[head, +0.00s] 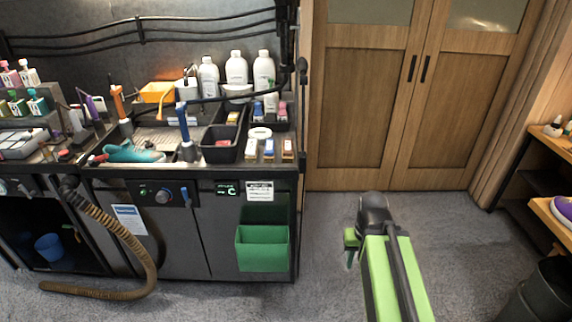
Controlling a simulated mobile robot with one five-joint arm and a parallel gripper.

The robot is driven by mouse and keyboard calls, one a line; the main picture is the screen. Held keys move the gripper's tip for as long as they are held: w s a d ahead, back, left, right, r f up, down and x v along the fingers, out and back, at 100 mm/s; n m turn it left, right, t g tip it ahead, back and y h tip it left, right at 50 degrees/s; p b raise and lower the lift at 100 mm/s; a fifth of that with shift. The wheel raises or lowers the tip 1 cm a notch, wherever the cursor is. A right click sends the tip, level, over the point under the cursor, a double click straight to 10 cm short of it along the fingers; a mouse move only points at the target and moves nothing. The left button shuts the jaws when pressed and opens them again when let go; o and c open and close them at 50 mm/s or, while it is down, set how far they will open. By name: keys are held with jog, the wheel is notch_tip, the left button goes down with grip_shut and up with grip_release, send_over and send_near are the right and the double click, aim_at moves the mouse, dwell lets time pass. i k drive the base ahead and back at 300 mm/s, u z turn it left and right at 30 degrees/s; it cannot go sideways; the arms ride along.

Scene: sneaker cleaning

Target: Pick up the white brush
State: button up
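Several small brush-like items stand in a row at the front right corner of the workbench: a tan-and-white one (251,149), a blue-and-white one (269,149) and a brown-and-white one (288,149). They are too small to tell which is the white brush. My green arm reaches forward from the bottom of the head view, right of the bench. My gripper (349,258) seems to point down at the arm's far end, over the carpet and apart from the bench. Its fingers are mostly hidden and too small to read.
The workbench (225,180) holds a teal sneaker (133,152), a black bin (220,143), white bottles (236,70) and upright blue and orange tools. A green box (262,248) hangs on its front. A brown hose (120,240) loops onto the carpet. Carpet before the wooden doors (400,110) is clear.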

aim_at(252, 148)
jog(key=z, duration=0.1)
jog(key=k, duration=0.25)
jog(key=u, duration=0.9)
jog(key=i, duration=1.3)
jog(key=u, duration=0.95)
